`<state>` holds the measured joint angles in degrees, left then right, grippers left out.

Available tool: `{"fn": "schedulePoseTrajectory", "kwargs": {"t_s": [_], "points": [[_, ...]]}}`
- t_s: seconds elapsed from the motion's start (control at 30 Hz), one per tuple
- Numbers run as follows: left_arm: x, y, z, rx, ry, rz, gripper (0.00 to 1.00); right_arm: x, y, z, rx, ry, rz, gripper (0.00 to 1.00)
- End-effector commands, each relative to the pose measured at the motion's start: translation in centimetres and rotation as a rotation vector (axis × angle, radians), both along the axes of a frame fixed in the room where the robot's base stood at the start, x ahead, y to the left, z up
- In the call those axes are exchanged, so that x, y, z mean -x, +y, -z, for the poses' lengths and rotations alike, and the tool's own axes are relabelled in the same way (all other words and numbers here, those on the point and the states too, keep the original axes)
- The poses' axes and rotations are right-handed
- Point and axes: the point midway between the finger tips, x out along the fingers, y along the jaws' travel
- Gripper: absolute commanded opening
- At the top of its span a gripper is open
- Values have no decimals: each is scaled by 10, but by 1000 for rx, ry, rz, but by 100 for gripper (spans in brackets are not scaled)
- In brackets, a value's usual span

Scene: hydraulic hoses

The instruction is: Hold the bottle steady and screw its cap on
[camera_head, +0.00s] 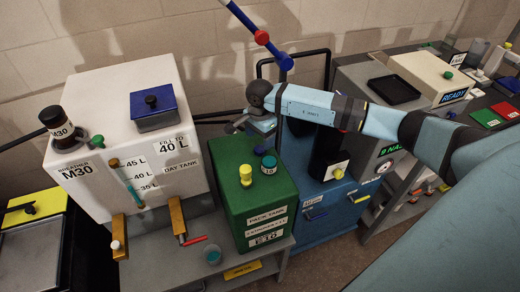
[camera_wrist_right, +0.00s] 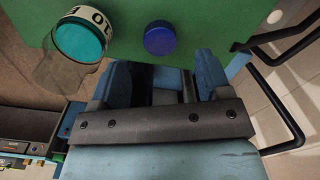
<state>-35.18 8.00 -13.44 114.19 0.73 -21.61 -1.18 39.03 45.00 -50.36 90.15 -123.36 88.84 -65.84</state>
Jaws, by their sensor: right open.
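A small clear bottle with teal contents and a white number label (camera_head: 268,170) stands on top of the green tank (camera_head: 266,203). In the right wrist view the bottle (camera_wrist_right: 80,42) shows at the upper left, its label upside down. A round blue cap (camera_wrist_right: 160,38) lies on the green top (camera_wrist_right: 215,20), apart from the bottle. My right gripper (camera_head: 238,124) is over the back of the green tank. In its wrist view my right gripper (camera_wrist_right: 162,72) is open and empty, the cap just beyond its fingertips. My left gripper is not in view.
A yellow cap (camera_head: 245,174) sits on the green tank beside the bottle. A blue rod (camera_head: 255,30) hangs above; black piping runs behind.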

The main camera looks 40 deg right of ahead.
Motion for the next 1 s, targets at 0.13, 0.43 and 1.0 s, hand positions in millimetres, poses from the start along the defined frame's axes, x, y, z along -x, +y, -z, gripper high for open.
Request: {"fn": "schedulePoseTrajectory", "kwargs": {"t_s": [0.13,0.43,1.0], "points": [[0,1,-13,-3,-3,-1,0,1,1,19,-2,6,0,71],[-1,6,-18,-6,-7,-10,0,0,0,49,0,0,0,71],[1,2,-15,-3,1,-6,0,0,0,49,0,0,0,18]]}}
